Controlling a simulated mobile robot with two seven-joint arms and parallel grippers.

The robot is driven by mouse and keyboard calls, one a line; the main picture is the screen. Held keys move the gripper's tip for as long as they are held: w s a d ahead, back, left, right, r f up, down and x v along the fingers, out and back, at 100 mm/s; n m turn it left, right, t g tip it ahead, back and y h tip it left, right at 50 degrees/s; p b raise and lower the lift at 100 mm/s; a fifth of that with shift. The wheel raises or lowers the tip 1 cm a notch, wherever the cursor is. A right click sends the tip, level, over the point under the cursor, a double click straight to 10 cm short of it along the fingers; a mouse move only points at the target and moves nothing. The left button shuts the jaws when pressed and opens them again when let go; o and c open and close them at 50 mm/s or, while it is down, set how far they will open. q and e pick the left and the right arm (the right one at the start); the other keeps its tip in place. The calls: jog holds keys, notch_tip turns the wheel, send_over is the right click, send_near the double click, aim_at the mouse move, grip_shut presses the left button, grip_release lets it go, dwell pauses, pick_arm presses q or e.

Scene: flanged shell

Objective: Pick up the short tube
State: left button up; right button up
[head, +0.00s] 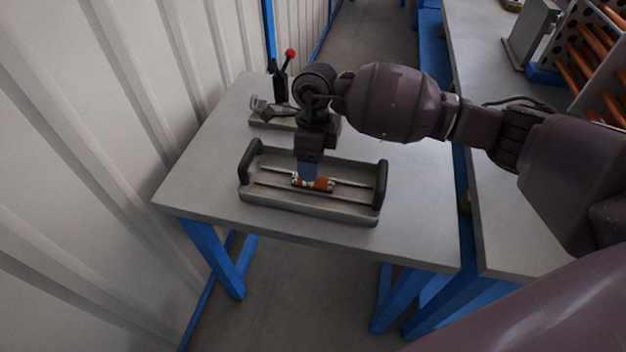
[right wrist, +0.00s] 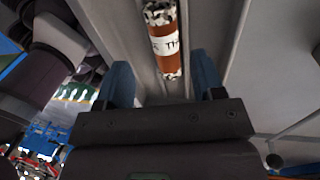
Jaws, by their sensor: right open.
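The short tube (head: 322,184) is orange-brown with speckled ends and lies in the grey tray (head: 283,203) on the table. In the right wrist view the tube (right wrist: 164,42) shows a white label with dark letters. My right gripper (head: 308,175) points down over the tray at the tube's left part. In the right wrist view its two blue fingers (right wrist: 162,80) stand apart, one to each side of the tube's line. The gripper is open; I cannot tell whether a finger touches the tube. My left gripper is not in view.
The tray has raised dark handles at both ends. Behind it stands a fixture (head: 262,113) with a red-knobbed lever (head: 290,53). A corrugated wall (head: 120,110) borders the left. The table (head: 415,215) is clear right of the tray; a second bench (head: 500,210) stands farther right.

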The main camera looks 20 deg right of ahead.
notch_tip(320, 180, down, 5)
jog(key=shift+s+r+b, duration=0.1)
jog(key=shift+s+b, duration=0.05)
jog(key=shift+b, duration=0.3)
jog(key=shift+a, duration=0.1)
grip_shut()
